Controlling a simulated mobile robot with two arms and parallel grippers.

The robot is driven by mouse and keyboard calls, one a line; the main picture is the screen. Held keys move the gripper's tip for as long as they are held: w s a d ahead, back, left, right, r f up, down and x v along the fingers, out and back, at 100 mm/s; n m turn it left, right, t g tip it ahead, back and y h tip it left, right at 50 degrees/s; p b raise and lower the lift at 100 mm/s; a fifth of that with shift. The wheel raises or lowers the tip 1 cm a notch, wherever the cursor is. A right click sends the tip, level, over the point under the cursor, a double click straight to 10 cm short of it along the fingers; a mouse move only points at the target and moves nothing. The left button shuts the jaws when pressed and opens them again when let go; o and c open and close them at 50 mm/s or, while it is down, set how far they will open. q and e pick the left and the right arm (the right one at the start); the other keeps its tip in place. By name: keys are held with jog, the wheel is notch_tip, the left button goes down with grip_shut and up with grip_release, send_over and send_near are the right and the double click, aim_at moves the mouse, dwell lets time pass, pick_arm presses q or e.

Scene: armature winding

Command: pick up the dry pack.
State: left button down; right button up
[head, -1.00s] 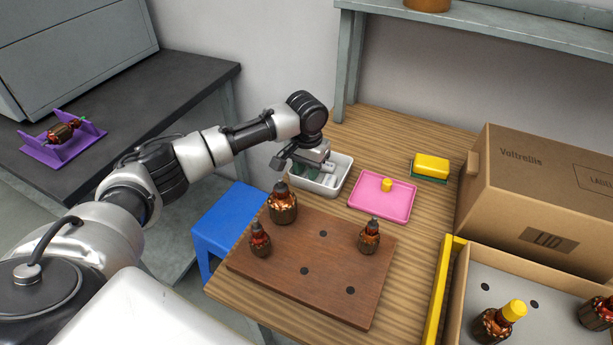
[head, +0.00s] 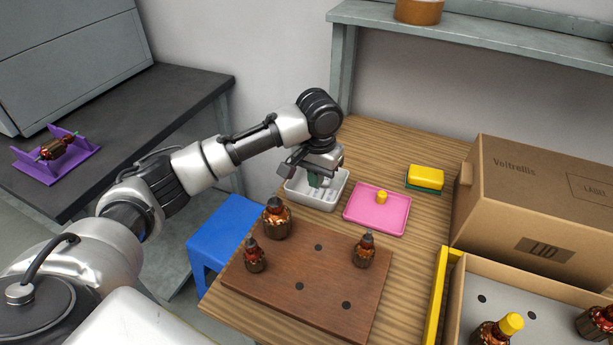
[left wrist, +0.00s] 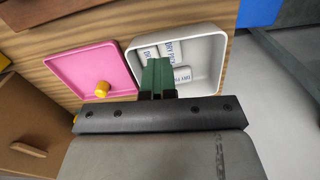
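A white tray (head: 330,192) stands near the back left of the wooden bench. In the left wrist view, several white dry packs (left wrist: 183,75) with blue lettering lie in the tray (left wrist: 209,62). My left gripper (head: 315,180) points down over the tray. In the left wrist view its green fingers (left wrist: 158,64) are close together with only a narrow gap, in front of the packs. They cover part of the packs, and I cannot tell whether a pack is between the tips. My right gripper is not in view.
A pink tray (head: 393,223) with a yellow knob sits right of the white tray. A yellow sponge (head: 426,176) lies behind it. A brown board (head: 285,312) with several armatures stands in front. A cardboard box (head: 560,200) is at right, and a shelf (head: 480,38) above.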

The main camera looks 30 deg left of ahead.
pick_arm(q)
jog(key=s+d+r, duration=0.3)
jog(key=d, duration=0.2)
jog(key=shift+d+r, duration=0.2)
jog(key=shift+r, duration=0.2)
jog(key=shift+c, duration=1.9)
grip_release()
jog(key=shift+w, duration=0.1)
